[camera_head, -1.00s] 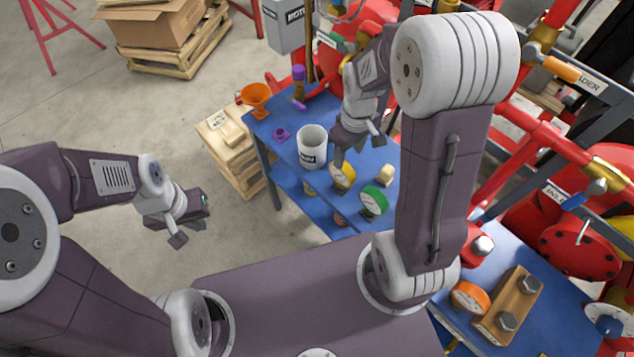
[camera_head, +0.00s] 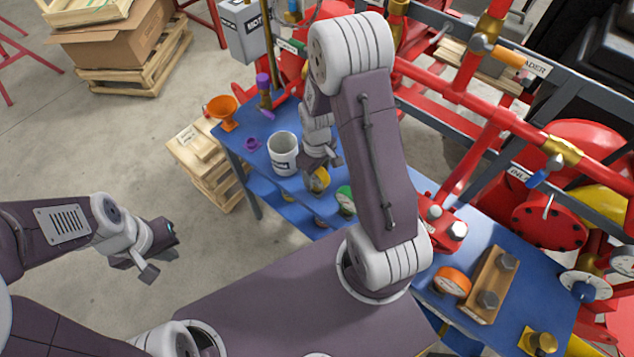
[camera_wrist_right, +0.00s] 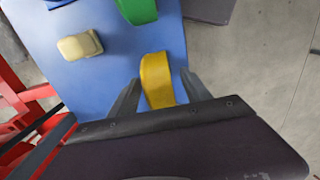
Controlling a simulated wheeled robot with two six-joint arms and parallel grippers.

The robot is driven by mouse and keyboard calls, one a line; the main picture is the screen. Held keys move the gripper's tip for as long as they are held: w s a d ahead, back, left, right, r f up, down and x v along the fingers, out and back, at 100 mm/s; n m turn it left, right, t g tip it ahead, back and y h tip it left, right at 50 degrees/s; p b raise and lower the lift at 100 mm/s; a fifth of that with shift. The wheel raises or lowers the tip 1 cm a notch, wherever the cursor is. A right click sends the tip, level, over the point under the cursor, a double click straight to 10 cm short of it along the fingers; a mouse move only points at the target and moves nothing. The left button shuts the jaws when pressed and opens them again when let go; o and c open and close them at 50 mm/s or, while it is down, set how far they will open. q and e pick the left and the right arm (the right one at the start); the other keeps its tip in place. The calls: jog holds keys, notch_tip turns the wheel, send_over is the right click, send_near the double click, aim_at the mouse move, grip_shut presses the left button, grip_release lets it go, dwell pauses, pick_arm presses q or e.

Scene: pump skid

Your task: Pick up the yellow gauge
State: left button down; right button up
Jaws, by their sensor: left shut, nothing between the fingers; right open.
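The yellow gauge (camera_head: 319,180) stands on the blue bench near its front edge, right of the white bucket (camera_head: 284,153). In the right wrist view the yellow gauge (camera_wrist_right: 156,80) lies between the two open fingers of my right gripper (camera_wrist_right: 158,90). The fingers are on either side of it; I cannot tell whether they touch it. In the head view my right gripper (camera_head: 320,162) is over the gauge and partly hides it. My left gripper (camera_head: 160,250) is shut and empty, over the floor to the left, away from the bench.
A green gauge (camera_head: 346,200) stands close beside the yellow one, with a cream block (camera_wrist_right: 80,46) nearby. An orange funnel (camera_head: 222,110) and purple ring (camera_head: 252,143) are at the bench's left end. An orange gauge (camera_head: 452,282) is at the right. Red pipes rise behind.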

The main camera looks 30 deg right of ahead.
jog(key=shift+f, duration=0.8)
grip_shut()
notch_tip(320, 180, up, 10)
jog(key=shift+r, duration=0.1)
